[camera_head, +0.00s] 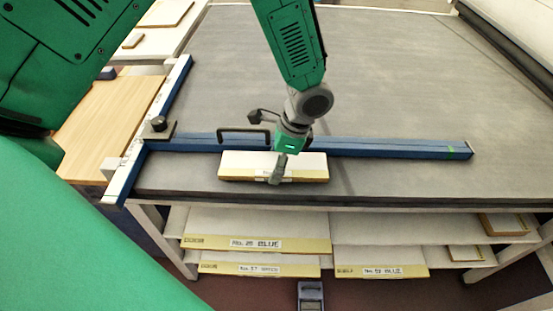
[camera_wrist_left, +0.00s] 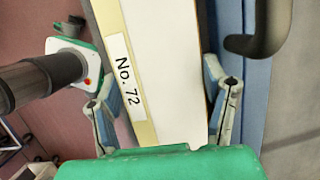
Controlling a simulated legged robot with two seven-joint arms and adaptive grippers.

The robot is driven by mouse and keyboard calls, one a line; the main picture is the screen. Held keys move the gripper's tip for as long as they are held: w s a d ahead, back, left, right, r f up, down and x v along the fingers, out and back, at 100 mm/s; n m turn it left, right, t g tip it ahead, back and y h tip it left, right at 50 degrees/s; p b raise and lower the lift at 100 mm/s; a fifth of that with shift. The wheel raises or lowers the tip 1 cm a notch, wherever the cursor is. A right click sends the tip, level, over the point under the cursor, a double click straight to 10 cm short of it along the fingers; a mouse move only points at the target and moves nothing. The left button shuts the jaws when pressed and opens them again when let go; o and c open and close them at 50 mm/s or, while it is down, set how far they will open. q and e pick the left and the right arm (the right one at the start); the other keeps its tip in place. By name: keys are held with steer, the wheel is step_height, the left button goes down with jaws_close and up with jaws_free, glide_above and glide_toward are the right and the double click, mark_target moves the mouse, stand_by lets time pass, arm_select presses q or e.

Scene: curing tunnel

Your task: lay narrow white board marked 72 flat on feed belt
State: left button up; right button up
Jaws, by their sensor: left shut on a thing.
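The narrow white board (camera_head: 240,161) has yellowish edges and sits just in front of the blue bar, near the front edge of the grey feed belt (camera_head: 390,85). It looks level, its long side along the bar; I cannot tell whether it touches the belt. In the left wrist view the board (camera_wrist_left: 170,50) carries a label reading No. 72. My left gripper (camera_head: 279,172) is shut across its narrow width from above, one finger on each side; it also shows in the left wrist view (camera_wrist_left: 167,105). My right gripper is not in view.
The blue bar (camera_head: 390,150) with a black handle (camera_head: 244,131) crosses the belt right behind the board. A blue-and-white rail (camera_head: 150,130) borders the belt at left. Labelled boards (camera_head: 255,244) lie on shelves below. The belt behind the bar is clear.

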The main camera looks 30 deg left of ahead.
arm_select(q)
steer(key=shift+w+d+f, duration=0.15)
steer(key=shift+d+f, duration=0.2)
steer(key=shift+d, duration=0.05)
steer(key=shift+w+d+f, duration=0.15)
steer(key=shift+w+d, duration=0.05)
steer(key=shift+d, duration=0.7)
steer(key=shift+s+a, duration=0.15)
steer(key=shift+a, duration=0.7)
steer(key=o, duration=1.5)
steer(key=shift+a, duration=0.2)
steer(key=shift+c, duration=0.2)
steer(key=shift+d, duration=0.75)
steer(key=shift+a, duration=0.2)
steer(key=shift+w+r, duration=0.2)
steer(key=shift+r, duration=0.1)
steer(key=v, duration=1)
steer(key=shift+d+r, duration=0.2)
steer(key=shift+d, duration=0.25)
steer(key=shift+d+r, duration=0.15)
steer(key=shift+r, duration=0.35)
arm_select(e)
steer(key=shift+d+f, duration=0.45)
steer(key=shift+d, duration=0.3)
